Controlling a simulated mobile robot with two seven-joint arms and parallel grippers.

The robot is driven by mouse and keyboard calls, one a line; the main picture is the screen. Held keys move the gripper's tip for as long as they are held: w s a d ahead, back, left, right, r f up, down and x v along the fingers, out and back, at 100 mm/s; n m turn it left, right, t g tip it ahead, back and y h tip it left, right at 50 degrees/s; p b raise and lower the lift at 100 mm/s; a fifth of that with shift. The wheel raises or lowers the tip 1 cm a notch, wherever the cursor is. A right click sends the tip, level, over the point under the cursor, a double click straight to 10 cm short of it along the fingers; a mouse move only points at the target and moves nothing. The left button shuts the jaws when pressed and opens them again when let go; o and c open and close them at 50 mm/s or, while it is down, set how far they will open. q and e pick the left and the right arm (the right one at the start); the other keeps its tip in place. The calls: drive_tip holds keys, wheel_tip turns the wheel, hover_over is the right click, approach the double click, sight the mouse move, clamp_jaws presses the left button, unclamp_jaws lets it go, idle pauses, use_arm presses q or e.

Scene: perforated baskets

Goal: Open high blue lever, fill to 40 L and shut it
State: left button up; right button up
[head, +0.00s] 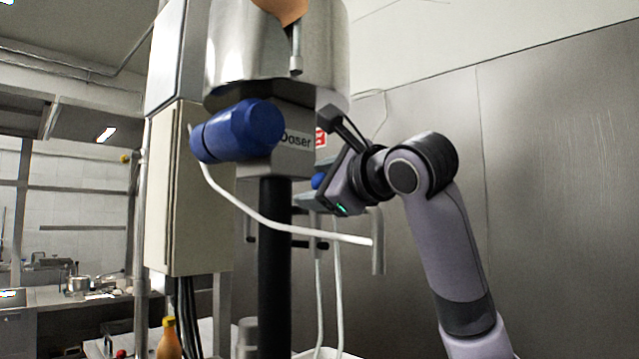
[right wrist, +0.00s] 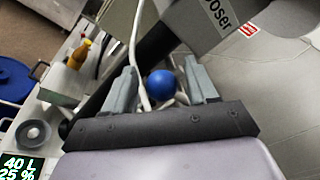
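The blue lever end is a round blue ball (right wrist: 161,84) in the right wrist view. A small part of it (head: 318,181) shows in the head view, beside the right gripper, which partly hides it. My right gripper (head: 320,184) is at the ball, below the steel tank. In the right wrist view its two grey fingers stand on either side of the ball, with visible gaps, so it looks open around it. A readout (right wrist: 18,166) at the lower left of that view shows 40 L and 25 %. My left gripper is not in view.
The steel tank (head: 277,45) and a thick blue cylinder (head: 238,130) are left of my right arm. A white hose (head: 270,222) hangs across the front near the gripper. A control cabinet (head: 180,190) stands left, with an orange bottle (head: 169,340) below. Wall space at right is clear.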

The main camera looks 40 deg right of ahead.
drive_tip(key=s+a+b, duration=0.1)
drive_tip(key=s+b, duration=0.1)
drive_tip(key=s, duration=0.5)
idle(0.7)
